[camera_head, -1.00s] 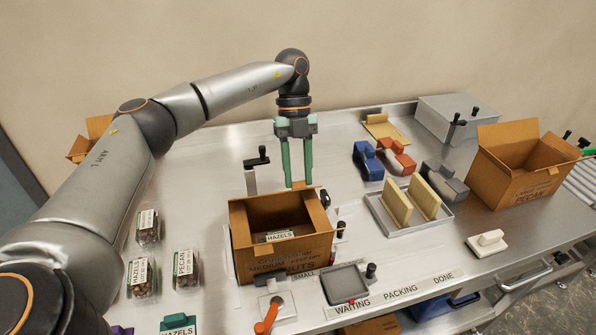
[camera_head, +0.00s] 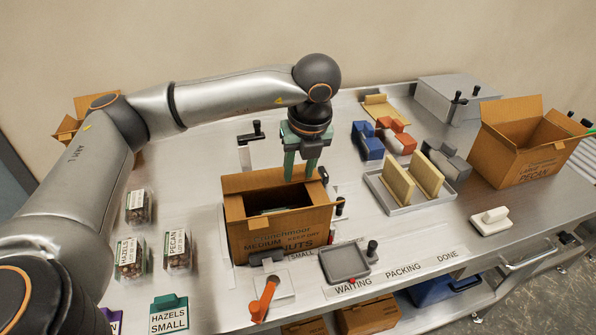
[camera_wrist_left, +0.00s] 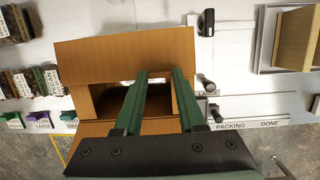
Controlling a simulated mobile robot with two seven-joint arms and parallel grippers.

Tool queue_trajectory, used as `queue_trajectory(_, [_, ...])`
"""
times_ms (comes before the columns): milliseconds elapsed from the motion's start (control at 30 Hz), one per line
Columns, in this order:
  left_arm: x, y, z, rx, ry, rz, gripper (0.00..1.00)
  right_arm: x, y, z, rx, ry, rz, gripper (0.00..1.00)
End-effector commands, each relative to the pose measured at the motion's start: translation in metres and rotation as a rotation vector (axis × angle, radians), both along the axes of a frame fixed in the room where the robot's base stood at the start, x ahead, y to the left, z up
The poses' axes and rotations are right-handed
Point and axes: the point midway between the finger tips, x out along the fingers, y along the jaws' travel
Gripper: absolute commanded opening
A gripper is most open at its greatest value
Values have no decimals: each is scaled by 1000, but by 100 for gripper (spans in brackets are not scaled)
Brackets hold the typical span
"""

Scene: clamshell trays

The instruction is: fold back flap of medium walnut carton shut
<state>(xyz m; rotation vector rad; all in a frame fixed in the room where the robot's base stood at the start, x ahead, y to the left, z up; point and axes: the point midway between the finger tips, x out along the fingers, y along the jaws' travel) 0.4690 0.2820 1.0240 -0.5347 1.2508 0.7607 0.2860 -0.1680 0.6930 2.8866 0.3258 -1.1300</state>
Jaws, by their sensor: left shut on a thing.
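The medium walnut carton (camera_head: 280,235) stands open at the front middle of the bench, marked MEDIUM and NUTS. Its back flap (camera_head: 250,182) stands up along the far edge and also shows in the left wrist view (camera_wrist_left: 105,60). The opening is dark, with a bit of a clamshell label inside. My left gripper (camera_head: 301,173) points down at the right part of the back flap, its green fingers shut on it. In the left wrist view the fingers (camera_wrist_left: 161,75) overlap the flap and hide part of it. My right gripper is not in view.
Filled clamshells (camera_head: 130,255) stand left of the carton. A grey tray (camera_head: 345,262) and small posts are close at its right. A rack with tan dividers (camera_head: 412,200) and another open carton (camera_head: 525,140) stand farther right.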

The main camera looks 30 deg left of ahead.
Motion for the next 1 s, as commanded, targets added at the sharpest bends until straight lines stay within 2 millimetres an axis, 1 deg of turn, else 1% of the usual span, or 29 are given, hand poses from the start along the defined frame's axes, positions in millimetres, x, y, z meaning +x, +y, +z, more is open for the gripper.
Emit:
queue_trajectory(33, [0,-2,-7,19,-19,-4,0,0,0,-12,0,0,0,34])
queue_trajectory(200, [-2,-3,-9,71,-64,-6,0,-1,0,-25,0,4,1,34])
queue_trajectory(300, [-3,-4,-9,89,-79,-5,0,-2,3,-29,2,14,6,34])
queue_trajectory(400, [-3,-4,-9,101,-88,-6,0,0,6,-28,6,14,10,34])
queue_trajectory(600, [-3,-4,-8,107,-92,-6,0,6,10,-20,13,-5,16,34])
queue_trajectory(833, [-3,-4,-8,106,-91,-6,0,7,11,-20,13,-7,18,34])
queue_trajectory(867, [-3,-4,-8,106,-91,-6,42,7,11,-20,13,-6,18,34])
queue_trajectory(1000, [-4,-4,-9,106,-90,-6,58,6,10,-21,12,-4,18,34])
